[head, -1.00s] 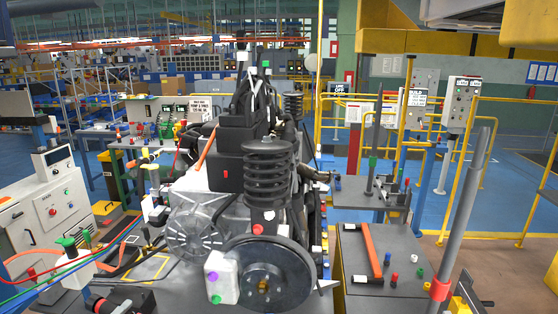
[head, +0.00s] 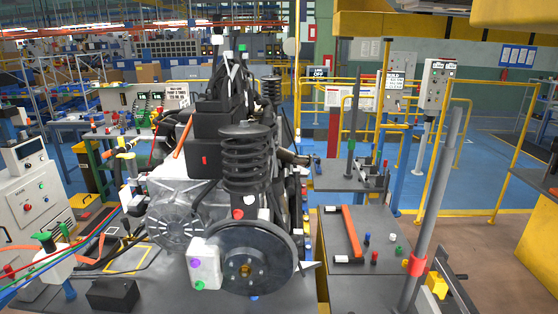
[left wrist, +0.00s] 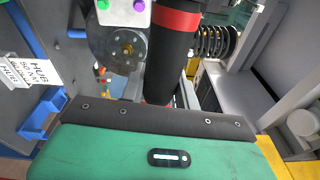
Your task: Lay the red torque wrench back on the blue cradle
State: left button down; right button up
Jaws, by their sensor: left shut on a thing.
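My left gripper (left wrist: 156,104) shows in the left wrist view as a green housing with a dark front edge; its fingertips are hidden. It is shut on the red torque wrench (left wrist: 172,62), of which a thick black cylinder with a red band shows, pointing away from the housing. The wrench's far end is cut off by the frame top. A blue bracket-like piece (left wrist: 42,116) at the left of that view may be the blue cradle; I cannot be sure. Neither gripper shows in the head view.
The engine (head: 222,150) with its brake disc (head: 262,268) fills the middle. A white sign (left wrist: 38,66) hangs near the blue piece.

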pick_arm(q)
jog(key=shift+s+d+f, duration=0.15)
jog(key=shift+s+d, duration=0.65)
jog(key=shift+d, duration=0.15)
jog(key=d+y, duration=0.1)
jog(key=d+n+y, duration=0.1)
jog(key=d+n, duration=0.1)
jog(key=shift+w+d+r+y, duration=0.35)
jog(key=shift+d+y, duration=0.05)
pick_arm(e)
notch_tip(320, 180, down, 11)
jog(key=b, duration=1.1)
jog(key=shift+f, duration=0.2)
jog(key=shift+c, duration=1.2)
pick_arm(q)
notch_tip(320, 180, down, 11)
jog(key=shift+a+f, duration=0.15)
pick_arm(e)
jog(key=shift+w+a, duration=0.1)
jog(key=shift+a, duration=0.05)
